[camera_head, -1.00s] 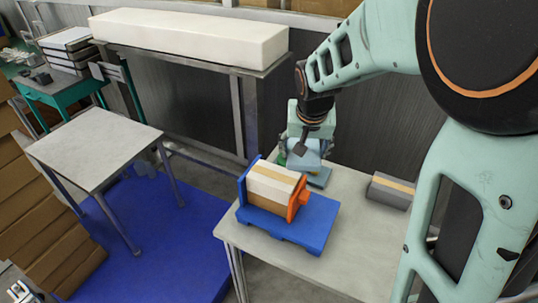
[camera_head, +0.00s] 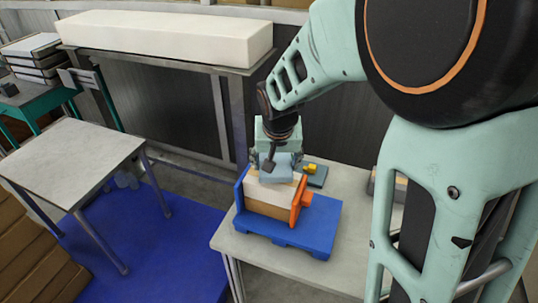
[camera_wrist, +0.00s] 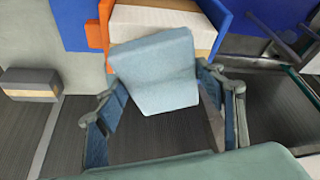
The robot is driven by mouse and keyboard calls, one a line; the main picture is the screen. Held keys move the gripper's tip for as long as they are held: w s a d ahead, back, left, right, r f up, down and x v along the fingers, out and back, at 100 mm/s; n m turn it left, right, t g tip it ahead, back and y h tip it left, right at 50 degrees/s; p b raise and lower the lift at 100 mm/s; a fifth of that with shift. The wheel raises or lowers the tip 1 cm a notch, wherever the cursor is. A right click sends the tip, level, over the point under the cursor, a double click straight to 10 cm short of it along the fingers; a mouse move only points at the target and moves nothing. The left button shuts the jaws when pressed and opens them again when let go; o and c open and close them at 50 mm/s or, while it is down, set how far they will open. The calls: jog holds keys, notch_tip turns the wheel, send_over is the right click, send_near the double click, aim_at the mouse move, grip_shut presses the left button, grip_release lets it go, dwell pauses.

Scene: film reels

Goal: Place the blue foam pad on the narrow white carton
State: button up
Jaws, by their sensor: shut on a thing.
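The blue foam pad (camera_head: 280,174), pale blue, is between the fingers of my gripper (camera_head: 275,163), which is shut on it. In the wrist view the pad (camera_wrist: 158,72) hangs between both fingers (camera_wrist: 163,92), slightly tilted in the picture. The narrow white carton (camera_head: 268,194), with a white top and brown side, lies in a blue holder (camera_head: 285,235) with an orange end plate (camera_head: 300,202). The carton (camera_wrist: 165,25) also shows beyond the pad in the wrist view. The pad overlaps the carton's far edge in the head view; I cannot tell if they touch.
The holder stands on a light table (camera_head: 255,255). A dark teal slab (camera_head: 318,176) with a small yellow thing (camera_head: 311,168) lies behind it. A grey box with a tan stripe (camera_wrist: 30,84) is on the same table. A bare table (camera_head: 70,160) stands left.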

jog(key=f+b, duration=0.1)
jog(key=a+f+b, duration=0.1)
jog(key=f, duration=0.1)
jog(key=shift+f, duration=0.25)
jog(key=shift+w+d+f+b, duration=0.1)
jog(key=shift+d+f+b, duration=0.05)
jog(key=shift+f+b, duration=0.2)
jog(key=shift+r, duration=0.15)
jog(key=o, duration=0.5)
jog(key=shift+f, duration=0.2)
jog(key=shift+c, duration=0.2)
jog(key=o, duration=0.4)
jog(key=shift+o, duration=0.2)
jog(key=shift+r, duration=0.1)
